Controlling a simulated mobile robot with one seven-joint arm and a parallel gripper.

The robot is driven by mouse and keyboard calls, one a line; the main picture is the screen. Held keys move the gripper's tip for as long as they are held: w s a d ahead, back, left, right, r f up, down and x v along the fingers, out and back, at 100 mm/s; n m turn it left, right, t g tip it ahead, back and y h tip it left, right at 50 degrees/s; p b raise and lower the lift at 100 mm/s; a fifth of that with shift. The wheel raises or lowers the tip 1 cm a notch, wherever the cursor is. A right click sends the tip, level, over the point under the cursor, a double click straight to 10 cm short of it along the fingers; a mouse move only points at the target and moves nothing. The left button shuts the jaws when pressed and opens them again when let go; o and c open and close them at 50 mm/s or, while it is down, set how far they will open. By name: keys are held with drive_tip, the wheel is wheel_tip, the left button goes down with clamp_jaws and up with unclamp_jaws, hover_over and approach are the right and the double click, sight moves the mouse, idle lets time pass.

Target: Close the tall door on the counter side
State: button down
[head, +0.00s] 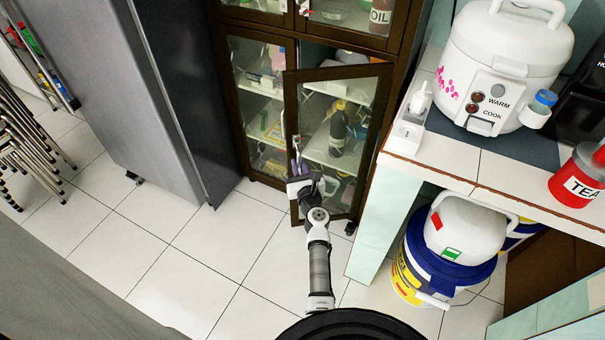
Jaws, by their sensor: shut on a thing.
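The tall door (337,72) is the brown-framed glass door at the lower right of the cabinet, beside the counter. It stands partly open, with its left edge swung out from the cabinet and its right edge at the counter side. A slim handle (283,124) runs along its left edge. My gripper (296,146) is at this left edge, shut on the handle at about mid-height. The gripper partly hides the lower part of the handle and the exact contact.
The counter (440,158) with a white rice cooker (506,55) stands close on the right. A blue-lidded bucket (425,275) sits below it. A left glass door (258,95) looks closed. A grey fridge (150,85) stands at left. Tiled floor (200,245) in front is clear.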

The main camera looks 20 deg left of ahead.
drive_tip(key=shift+w+a, duration=0.2)
drive_tip(key=c, duration=1.8)
unclamp_jaws()
drive_tip(key=shift+d, duration=0.1)
drive_tip(key=v, duration=1.3)
drive_tip(key=shift+s+d+r, duration=0.1)
drive_tip(key=shift+s+d, duration=0.1)
drive_tip(key=shift+s, duration=0.15)
